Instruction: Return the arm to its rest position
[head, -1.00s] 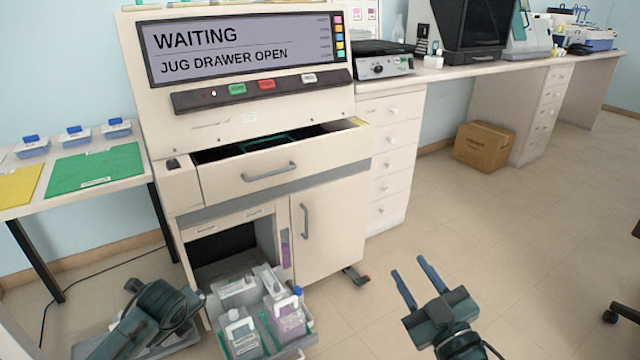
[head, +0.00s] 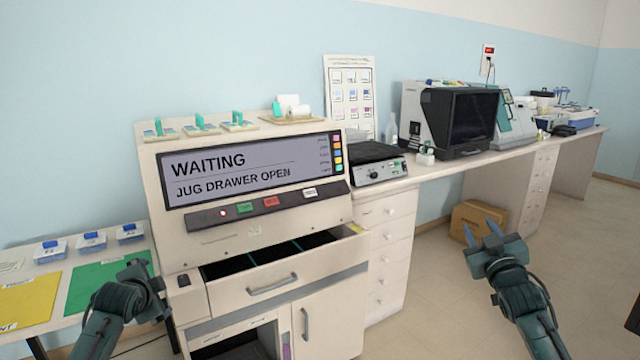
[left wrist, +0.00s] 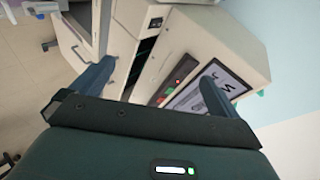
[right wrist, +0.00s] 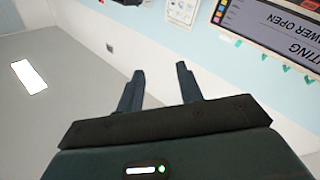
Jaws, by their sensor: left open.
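My right gripper (head: 482,236) is raised in front of the bench at the right of the head view. Its two blue fingers stand apart with nothing between them, as the right wrist view (right wrist: 160,88) also shows. My left gripper (head: 150,285) is at the lower left of the head view, in front of the green mat. In the left wrist view its fingers (left wrist: 150,85) are wide apart and empty, with the staining machine seen beyond them. The staining machine (head: 240,235) reads "WAITING" and "JUG DRAWER OPEN".
The machine's upper drawer (head: 290,283) stands pulled out, and the compartment (head: 240,345) below is open. A side table at left holds a green mat (head: 90,285), a yellow mat (head: 28,300) and small blue-lidded boxes (head: 91,241). A cardboard box (head: 478,220) stands under the bench.

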